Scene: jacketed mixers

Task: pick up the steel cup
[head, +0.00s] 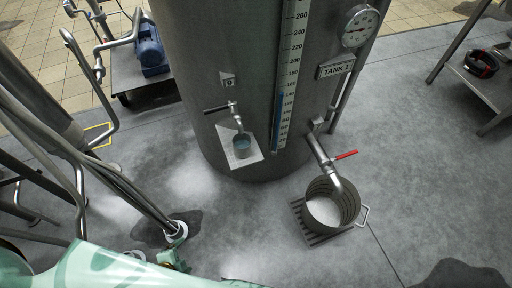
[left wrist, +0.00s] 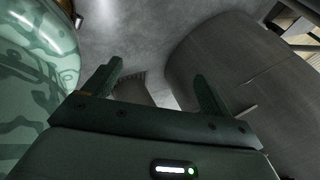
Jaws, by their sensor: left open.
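The steel cup (head: 242,147) is small and upright, with bluish liquid showing inside. It stands on a pale bracket (head: 250,158) on the front of the tank, under a small tap (head: 234,110). My left gripper (head: 172,258) shows only partly at the bottom of the head view, below and left of the cup and well apart from it. In the left wrist view its two fingers (left wrist: 158,82) stand apart with nothing held between them. I cannot make out the cup in that view. My right gripper is not in view.
The large steel tank (head: 210,60) stands ahead; it also shows in the left wrist view (left wrist: 245,80). A bucket (head: 343,212) with pale contents sits on a grate under a red-handled valve (head: 345,155). Hoses (head: 110,170) hang at left. A blue pump (head: 149,48) stands behind.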

